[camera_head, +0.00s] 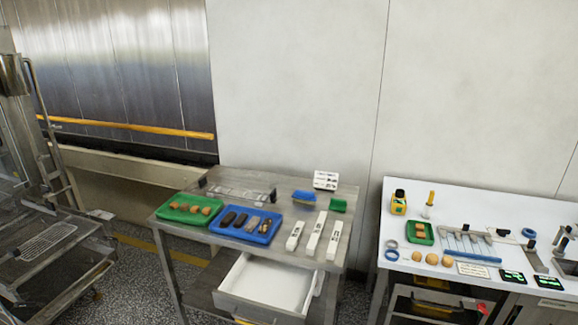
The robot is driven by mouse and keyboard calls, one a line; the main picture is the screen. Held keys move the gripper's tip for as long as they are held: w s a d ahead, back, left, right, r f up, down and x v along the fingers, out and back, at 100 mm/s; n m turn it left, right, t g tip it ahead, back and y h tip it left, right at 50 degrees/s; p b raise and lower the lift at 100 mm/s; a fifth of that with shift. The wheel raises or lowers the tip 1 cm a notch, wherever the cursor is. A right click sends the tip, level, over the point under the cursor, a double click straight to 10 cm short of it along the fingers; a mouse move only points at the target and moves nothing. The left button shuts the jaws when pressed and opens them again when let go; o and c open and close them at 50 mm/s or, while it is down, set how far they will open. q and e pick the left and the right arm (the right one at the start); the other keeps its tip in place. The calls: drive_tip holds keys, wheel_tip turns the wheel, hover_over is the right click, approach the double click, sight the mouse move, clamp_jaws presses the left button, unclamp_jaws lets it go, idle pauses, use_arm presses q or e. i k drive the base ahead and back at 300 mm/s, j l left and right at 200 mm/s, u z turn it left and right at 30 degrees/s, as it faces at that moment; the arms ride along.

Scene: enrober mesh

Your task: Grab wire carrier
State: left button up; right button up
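A flat wire-mesh panel (48,241) lies on the steel machine (85,262) at the left. A low wire-like rack (240,191) lies along the back of the steel table (285,184) in the middle. I cannot tell which of these is the wire carrier. Neither of my grippers is in view.
The steel table holds a green tray (158,214), a blue tray (272,237), white bars and an open drawer (275,288). A white table (460,203) with tools and a green tray (410,232) stands right. Speckled floor (137,268) lies between machine and steel table.

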sight(13, 252)
drive_tip(key=j+u, duration=0.1)
drive_tip(key=u, duration=1.5)
